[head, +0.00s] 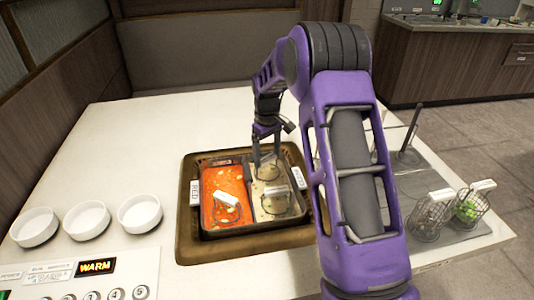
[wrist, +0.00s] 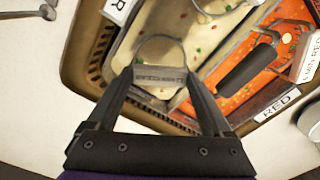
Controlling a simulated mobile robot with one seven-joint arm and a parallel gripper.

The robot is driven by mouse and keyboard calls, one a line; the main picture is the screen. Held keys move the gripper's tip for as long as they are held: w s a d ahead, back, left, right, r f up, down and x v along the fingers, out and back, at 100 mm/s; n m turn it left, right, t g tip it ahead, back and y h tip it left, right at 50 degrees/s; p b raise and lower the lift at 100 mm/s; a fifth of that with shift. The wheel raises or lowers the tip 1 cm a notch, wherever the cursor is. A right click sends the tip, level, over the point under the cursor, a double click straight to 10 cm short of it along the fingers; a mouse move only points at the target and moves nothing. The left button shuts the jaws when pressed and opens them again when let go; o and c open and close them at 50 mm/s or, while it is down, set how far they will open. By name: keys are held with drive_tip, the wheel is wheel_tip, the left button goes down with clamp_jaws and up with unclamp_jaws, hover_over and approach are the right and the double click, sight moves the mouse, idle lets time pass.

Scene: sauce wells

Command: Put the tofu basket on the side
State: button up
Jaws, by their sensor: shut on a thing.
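My gripper (head: 266,152) reaches down over the pale-broth well at the back of the pot. In the wrist view its fingers (wrist: 159,84) are shut on the tagged handle of a wire basket (wrist: 160,43). The tag's print is too small to read, so I cannot tell if this is the tofu basket. The basket's round rim sits in or just over the pale broth; its contents are hidden. Another tagged basket (head: 276,203) stands in the front of the pale well.
A basket (head: 226,215) stands in the red well, marked RED. Two wire baskets, one with greens (head: 467,209) and one darker (head: 430,220), stand on the grey mat at right. White bowls (head: 86,220) and a control panel are at left. The table behind the pot is clear.

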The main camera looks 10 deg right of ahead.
drive_tip(key=o, duration=1.3)
drive_tip(key=shift+f, duration=0.1)
drive_tip(key=shift+r+p, duration=4.05)
drive_tip(key=shift+r, duration=1.5)
